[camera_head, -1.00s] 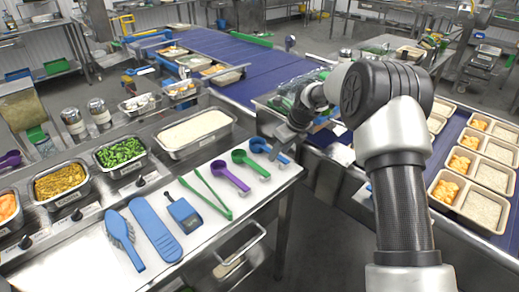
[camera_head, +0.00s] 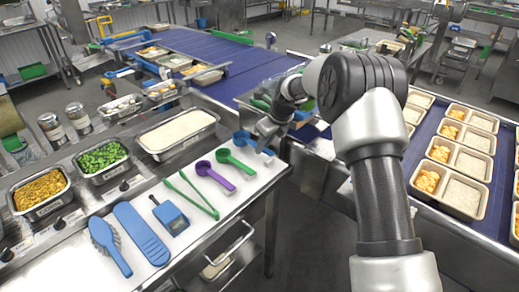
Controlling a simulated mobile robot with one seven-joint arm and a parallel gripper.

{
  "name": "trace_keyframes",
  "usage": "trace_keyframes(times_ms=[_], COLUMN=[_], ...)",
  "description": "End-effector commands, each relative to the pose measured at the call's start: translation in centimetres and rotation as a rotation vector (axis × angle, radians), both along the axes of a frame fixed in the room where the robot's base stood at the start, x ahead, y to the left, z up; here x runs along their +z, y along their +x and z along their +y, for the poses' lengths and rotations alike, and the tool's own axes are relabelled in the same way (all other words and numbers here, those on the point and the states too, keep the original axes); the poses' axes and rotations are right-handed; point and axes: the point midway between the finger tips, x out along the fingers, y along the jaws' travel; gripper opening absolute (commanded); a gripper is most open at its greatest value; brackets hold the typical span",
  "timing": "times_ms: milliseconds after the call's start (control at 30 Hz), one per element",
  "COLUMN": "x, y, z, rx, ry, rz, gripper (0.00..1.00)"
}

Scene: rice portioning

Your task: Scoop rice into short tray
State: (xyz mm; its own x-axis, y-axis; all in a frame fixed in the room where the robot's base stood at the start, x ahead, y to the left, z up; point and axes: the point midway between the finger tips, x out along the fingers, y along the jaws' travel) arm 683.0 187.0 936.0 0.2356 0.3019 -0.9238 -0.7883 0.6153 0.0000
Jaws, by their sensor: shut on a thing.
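My gripper (camera_head: 264,137) is low over the right end of the white counter, at the blue scoop (camera_head: 243,138). It is shut on the scoop's handle; the fingertips are small and partly hidden. The scoop still lies at counter level, beside the green scoop (camera_head: 224,155) and the purple scoop (camera_head: 204,168). The steel pan (camera_head: 219,118) of white rice stands behind the scoops, to the left of my gripper. Two-compartment trays (camera_head: 479,211) stand on the right conveyor, several with orange food and rice. Which one is short of rice I cannot tell.
Green tongs (camera_head: 199,197), a blue device (camera_head: 171,214), a blue spatula (camera_head: 142,234) and a blue brush (camera_head: 109,246) lie on the white board. Pans of greens (camera_head: 103,161) and yellow food (camera_head: 42,191) stand left. A floor gap separates counter and right conveyor.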

Motion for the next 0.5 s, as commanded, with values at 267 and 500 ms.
trace_keyframes(times_ms=[267,500], x=[5.8,8.9], y=[0.0,0.0], z=[0.1,0.0], rx=[0.0,0.0], ry=[0.001,0.0], rz=[-0.004,0.0], gripper=[0.0,0.0])
